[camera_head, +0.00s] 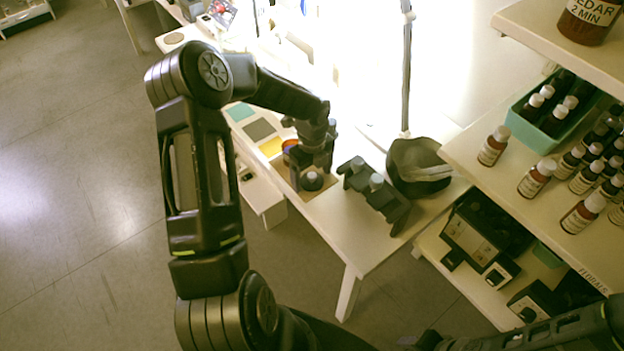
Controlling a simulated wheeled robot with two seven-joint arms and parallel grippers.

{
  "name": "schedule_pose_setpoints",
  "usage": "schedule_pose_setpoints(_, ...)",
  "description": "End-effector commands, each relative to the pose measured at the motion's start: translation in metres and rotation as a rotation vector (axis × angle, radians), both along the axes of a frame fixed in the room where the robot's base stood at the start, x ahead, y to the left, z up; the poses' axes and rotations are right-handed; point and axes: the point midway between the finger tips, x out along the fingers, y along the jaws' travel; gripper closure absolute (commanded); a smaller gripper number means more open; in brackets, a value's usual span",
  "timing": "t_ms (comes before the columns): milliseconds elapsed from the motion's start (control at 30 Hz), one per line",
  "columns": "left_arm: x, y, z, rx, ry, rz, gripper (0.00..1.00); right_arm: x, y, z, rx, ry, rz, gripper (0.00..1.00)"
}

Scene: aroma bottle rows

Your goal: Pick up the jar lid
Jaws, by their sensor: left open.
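A small dark jar with a grey jar lid (312,179) on top stands on a tan square near the table's left front edge. My left gripper (310,166) points down over it and is open. Its fingers are on either side of the jar's top. The gripper partly hides the jar, and I cannot tell whether the fingers touch the lid. My right gripper is out of view; only a dark piece of my right arm shows at the lower right.
Coloured squares (258,129) lie along the left. Shelves at right hold several brown bottles (536,178) and a green bin (530,130).

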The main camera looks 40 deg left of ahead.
Motion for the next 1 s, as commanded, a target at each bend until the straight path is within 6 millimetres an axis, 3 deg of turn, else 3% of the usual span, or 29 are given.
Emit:
schedule_pose_setpoints(267, 0.0001, -0.0001, 0.0003, 0.0, 0.0, 0.0, 0.16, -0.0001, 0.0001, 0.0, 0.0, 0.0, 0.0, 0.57)
schedule_pose_setpoints(1000, 0.0001, -0.0001, 0.0003, 0.0, 0.0, 0.0, 0.76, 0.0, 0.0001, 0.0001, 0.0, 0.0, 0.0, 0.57)
